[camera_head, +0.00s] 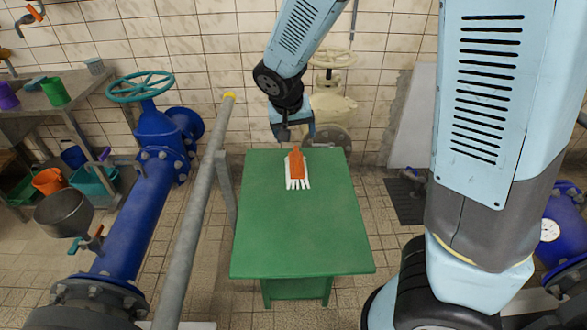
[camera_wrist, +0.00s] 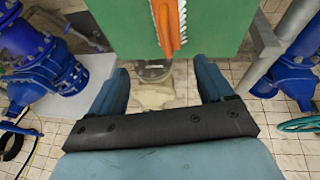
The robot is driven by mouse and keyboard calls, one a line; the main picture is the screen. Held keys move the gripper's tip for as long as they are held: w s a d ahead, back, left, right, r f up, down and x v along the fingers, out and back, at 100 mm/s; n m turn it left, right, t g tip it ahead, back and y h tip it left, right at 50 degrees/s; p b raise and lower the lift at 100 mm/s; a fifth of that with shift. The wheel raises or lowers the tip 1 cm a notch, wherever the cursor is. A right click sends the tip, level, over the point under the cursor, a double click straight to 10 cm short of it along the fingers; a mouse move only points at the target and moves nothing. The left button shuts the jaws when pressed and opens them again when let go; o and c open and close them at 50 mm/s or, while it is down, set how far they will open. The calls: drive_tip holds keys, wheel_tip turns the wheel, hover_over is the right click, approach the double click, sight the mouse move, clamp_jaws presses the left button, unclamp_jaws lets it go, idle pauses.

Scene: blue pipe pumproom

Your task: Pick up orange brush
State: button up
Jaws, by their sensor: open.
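The orange brush (camera_head: 296,163) with white bristles lies near the far edge of the green table (camera_head: 300,230). Its bristles point toward the near side in the head view. In the wrist view the brush (camera_wrist: 167,25) shows at the top, its orange handle end close to the table edge and its upper part cut off by the frame. My gripper (camera_head: 294,132) hangs just beyond the far table edge, above and behind the brush. Its two fingers (camera_wrist: 160,82) are spread apart with nothing between them.
A grey pole (camera_head: 200,200) runs along the left of the table. A blue pipe with a teal handwheel (camera_head: 140,87) stands further left, near a bench with cups. A cream valve (camera_head: 333,105) stands behind the table. Most of the tabletop is bare.

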drive_tip(key=a+f, duration=0.1)
drive_tip(key=a, duration=0.1)
hover_over(292, 166)
wheel_tip(292, 166, down, 8)
drive_tip(key=shift+s+r, duration=0.1)
drive_tip(key=shift+r, duration=0.1)
drive_tip(key=shift+w+x, duration=0.15)
drive_tip(key=shift+x, duration=1.25)
drive_tip(key=shift+w+x, duration=0.15)
drive_tip(key=shift+x, duration=1.25)
drive_tip(key=shift+r, duration=0.1)
drive_tip(key=shift+c, duration=0.3)
drive_tip(key=c, duration=0.9)
